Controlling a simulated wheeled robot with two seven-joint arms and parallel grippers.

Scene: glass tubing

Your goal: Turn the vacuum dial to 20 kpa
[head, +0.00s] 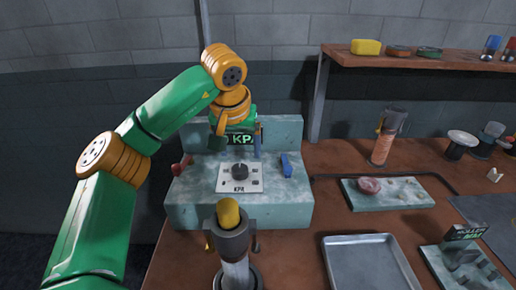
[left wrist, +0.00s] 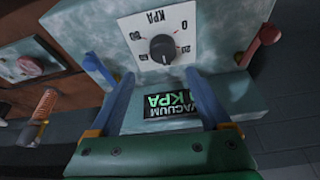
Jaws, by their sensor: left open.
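The vacuum dial (head: 240,169) is a dark round knob on a white KPA-marked plate (head: 225,184), set in a pale teal stone unit (head: 185,212). In the left wrist view the knob (left wrist: 163,47) appears with a numbered scale, 0 and 20 on its right side; I cannot tell its exact setting. A black display with green VACUUM KPA text (left wrist: 170,108) is behind it; its number is partly hidden. My left gripper (head: 238,148) is open above and behind the dial. Its blue fingers (left wrist: 160,78) are apart, short of the knob, with nothing between them. My right gripper is out of view.
A red lever (head: 181,165) and a blue lever (head: 286,165) flank the dial plate. A yellow-topped grey tool (head: 232,240) stands in front of the unit. A metal tray (head: 368,268), stone slab (head: 415,191) and orange-handled torch (head: 382,148) are to the right.

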